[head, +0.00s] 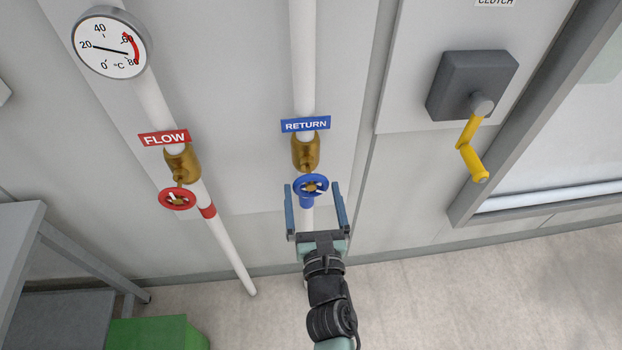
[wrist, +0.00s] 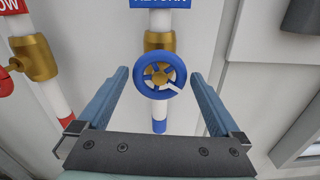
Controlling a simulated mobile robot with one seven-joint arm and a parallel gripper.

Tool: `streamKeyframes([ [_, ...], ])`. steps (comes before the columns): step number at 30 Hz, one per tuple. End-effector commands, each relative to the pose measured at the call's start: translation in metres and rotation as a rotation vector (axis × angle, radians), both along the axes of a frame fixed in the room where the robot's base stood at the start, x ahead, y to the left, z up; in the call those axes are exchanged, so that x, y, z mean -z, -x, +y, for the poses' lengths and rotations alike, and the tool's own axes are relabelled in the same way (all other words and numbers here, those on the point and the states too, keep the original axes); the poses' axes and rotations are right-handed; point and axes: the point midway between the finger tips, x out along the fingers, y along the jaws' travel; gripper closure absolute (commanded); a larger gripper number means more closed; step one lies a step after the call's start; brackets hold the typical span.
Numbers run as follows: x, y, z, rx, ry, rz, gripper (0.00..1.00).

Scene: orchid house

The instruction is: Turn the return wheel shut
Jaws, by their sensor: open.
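The return wheel (head: 311,187) is a small blue handwheel on a brass valve (head: 306,153), below the blue RETURN label (head: 306,125) on a white vertical pipe. My gripper (head: 315,190) is open, its two blue-grey fingers on the left and right of the wheel. In the wrist view the wheel (wrist: 160,76) shows between and just beyond the fingertips (wrist: 162,78), with gaps on both sides; no contact is visible. A white mark lies at the wheel's lower right there.
A red wheel (head: 177,199) sits on the FLOW pipe to the left, under a dial thermometer (head: 110,43). A grey box (head: 470,85) with a yellow crank handle (head: 471,150) is on the right. A grey bench (head: 20,245) and green box (head: 155,333) stand lower left.

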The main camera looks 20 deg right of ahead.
Motion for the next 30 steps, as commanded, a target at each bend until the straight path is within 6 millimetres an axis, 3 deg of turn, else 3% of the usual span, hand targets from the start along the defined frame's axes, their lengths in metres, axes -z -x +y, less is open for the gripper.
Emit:
streamKeyframes([
  [6,-0.001,-0.022,-0.007,0.001,-0.001,-0.001,0.0],
  [18,0.0,-0.027,-0.008,0.0,-0.001,0.0,0.02],
  [27,0.0,-0.026,-0.008,0.0,-0.001,0.0,0.56],
  [29,0.0,-0.026,-0.008,0.0,-0.001,0.0,0.67],
  [30,0.0,-0.026,-0.008,0.0,-0.001,0.0,0.67],
])
